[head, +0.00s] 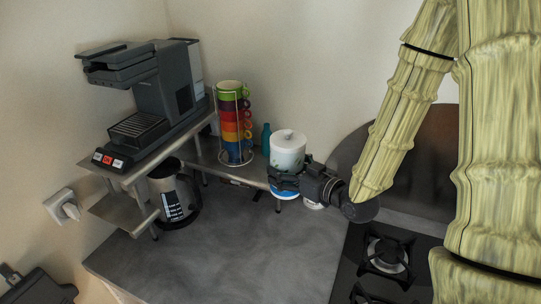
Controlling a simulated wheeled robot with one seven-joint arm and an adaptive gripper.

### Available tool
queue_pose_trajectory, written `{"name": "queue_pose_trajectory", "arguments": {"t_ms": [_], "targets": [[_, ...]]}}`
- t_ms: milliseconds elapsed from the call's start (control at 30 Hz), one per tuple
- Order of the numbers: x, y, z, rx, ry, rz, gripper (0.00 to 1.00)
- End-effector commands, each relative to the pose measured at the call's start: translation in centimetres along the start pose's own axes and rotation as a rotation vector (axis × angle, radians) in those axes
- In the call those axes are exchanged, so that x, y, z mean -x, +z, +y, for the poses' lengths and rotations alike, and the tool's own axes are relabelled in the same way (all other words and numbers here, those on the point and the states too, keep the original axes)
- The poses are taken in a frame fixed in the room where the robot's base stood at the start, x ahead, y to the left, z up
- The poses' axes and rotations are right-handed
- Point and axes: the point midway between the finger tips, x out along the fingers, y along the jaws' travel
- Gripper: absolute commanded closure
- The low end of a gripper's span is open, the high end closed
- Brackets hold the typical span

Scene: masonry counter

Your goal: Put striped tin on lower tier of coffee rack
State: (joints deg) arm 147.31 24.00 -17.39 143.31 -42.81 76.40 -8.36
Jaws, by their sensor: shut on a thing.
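The striped tin (288,153) is a white cylinder with a lid and a blue band at its base. It stands upright at the right end of the coffee rack's lower tier (208,158). My gripper (284,180) reaches in from the right and is shut on the tin's lower part, hiding some of its side. I cannot tell whether the tin's base touches the tier or is just above or in front of it. The rack's upper tier (140,168) carries the coffee machine.
A stand of coloured cups (234,125) and a teal bottle (266,139) are left of the tin. A dark coffee machine (165,88) sits above. A jug (172,195) stands under the rack. A gas hob (385,258) is at right. The grey counter (235,255) in front is clear.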

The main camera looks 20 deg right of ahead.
Motion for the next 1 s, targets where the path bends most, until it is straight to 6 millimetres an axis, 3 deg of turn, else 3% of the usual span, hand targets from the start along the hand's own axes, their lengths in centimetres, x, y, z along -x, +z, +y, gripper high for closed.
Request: {"name": "queue_pose_trajectory", "arguments": {"t_ms": [233,767,1000], "targets": [[-1.3,0.6,0.7,0.004,-0.002,0.002,0.51],[-2.0,0.2,1.5,0.002,0.003,0.0,0.51],[-3.8,-0.3,2.9,0.001,0.003,-0.001,0.51]]}}
